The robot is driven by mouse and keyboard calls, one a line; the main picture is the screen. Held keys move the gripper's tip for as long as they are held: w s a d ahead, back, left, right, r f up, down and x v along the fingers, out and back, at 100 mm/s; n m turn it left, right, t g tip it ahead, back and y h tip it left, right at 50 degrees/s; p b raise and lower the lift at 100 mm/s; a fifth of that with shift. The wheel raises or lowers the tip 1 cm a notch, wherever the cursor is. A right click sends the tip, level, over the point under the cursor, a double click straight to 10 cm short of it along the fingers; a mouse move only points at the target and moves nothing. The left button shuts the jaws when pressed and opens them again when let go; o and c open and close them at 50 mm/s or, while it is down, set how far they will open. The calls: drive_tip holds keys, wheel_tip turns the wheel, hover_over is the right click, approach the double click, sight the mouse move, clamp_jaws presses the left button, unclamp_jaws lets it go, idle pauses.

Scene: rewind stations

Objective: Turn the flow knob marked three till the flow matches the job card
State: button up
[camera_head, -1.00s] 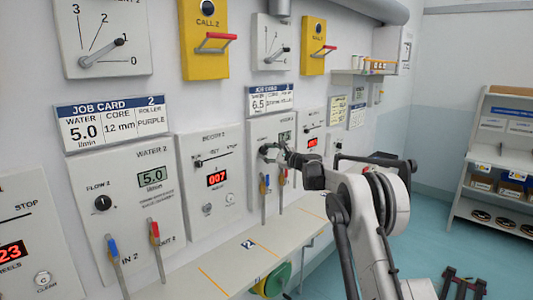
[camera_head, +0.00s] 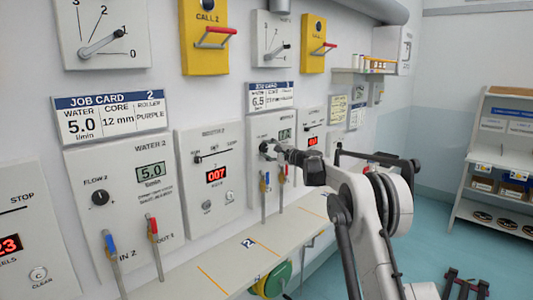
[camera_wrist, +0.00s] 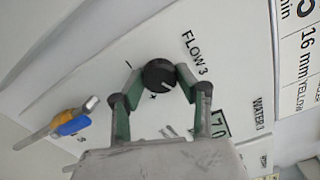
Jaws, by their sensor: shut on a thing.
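The black flow knob three (camera_wrist: 158,74) is on a pale panel labelled FLOW 3 in the wrist view. My gripper (camera_wrist: 159,79) has one finger on each side of the knob and is shut on it. The knob's white mark points to the lower right. A water display (camera_wrist: 218,124) is partly hidden by my right finger; it seems to start with 7. In the head view my gripper (camera_head: 271,149) is at the third station's water panel. The job card there (camera_head: 270,98) reads 6.5 for water. The display (camera_head: 285,135) is too small to read surely.
Station two's water panel (camera_head: 125,210) stands at the left in the head view. A shelf unit (camera_head: 500,165) stands far right. A ledge (camera_head: 225,262) runs below the panels.

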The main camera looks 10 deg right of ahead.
drive_tip(key=shift+n, duration=0.6)
drive_tip(key=o, duration=1.2)
drive_tip(key=shift+c, duration=0.2)
drive_tip(key=v, duration=1.2)
